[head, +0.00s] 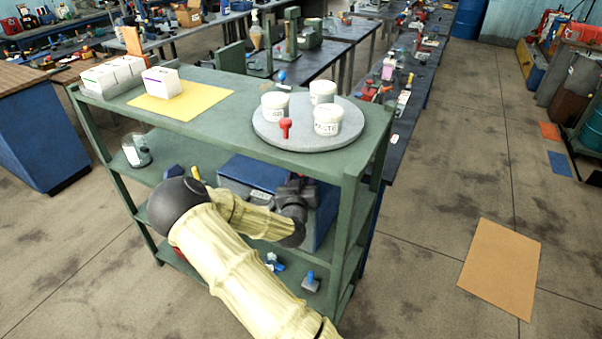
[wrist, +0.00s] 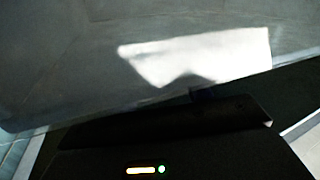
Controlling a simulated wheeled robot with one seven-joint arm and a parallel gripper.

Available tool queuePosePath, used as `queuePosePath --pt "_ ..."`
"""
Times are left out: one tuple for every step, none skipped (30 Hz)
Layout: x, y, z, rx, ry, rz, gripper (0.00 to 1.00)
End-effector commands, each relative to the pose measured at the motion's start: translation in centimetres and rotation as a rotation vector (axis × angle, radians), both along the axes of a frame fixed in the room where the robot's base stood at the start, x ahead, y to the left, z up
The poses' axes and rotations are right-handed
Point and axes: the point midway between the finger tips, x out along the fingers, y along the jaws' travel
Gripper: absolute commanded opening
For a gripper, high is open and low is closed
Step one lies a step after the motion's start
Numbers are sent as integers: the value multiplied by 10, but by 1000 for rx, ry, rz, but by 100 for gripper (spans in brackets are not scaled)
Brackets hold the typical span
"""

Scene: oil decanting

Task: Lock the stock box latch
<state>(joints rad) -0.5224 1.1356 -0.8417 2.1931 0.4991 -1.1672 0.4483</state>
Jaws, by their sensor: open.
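The stock box, a blue box (head: 255,172) with a small pale label, stands on the middle shelf of a green rack. My gripper (head: 294,194), dark, is in front of the box's right part and hides some of its front. It is open, with nothing seen between its fingers; whether it touches the box I cannot tell. The latch cannot be made out; my arm and gripper cover part of the front. The wrist view shows a close grey surface (wrist: 60,70) with a bright patch, above my gripper's dark body.
The green rack (head: 215,128) has posts close to my arm. A grey turntable (head: 290,142) with three white tubs and a red knob is on top, with white boxes (head: 162,82) at left. A glass jar (head: 135,150) stands on the middle shelf.

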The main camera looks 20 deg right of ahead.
Motion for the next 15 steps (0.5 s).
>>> queuePosePath --pt "3 -2 1 0 0 0 50" --pt "5 -3 1 0 0 0 50" --pt "6 -3 0 0 0 0 50" --pt "6 -4 0 1 1 0 50" --pt "7 -4 0 1 1 0 50" --pt "7 -4 0 1 1 0 50" --pt "7 -4 0 1 1 0 50" --pt "7 -4 -1 1 1 0 50" --pt "6 -4 -1 1 1 0 50" --pt "6 -4 -1 1 1 0 50" --pt "6 -4 -1 1 1 0 50" --pt "6 -4 -1 1 1 0 44" --pt "6 -4 0 1 1 0 38" --pt "6 -4 0 1 1 0 32" --pt "6 -4 0 1 1 0 24"
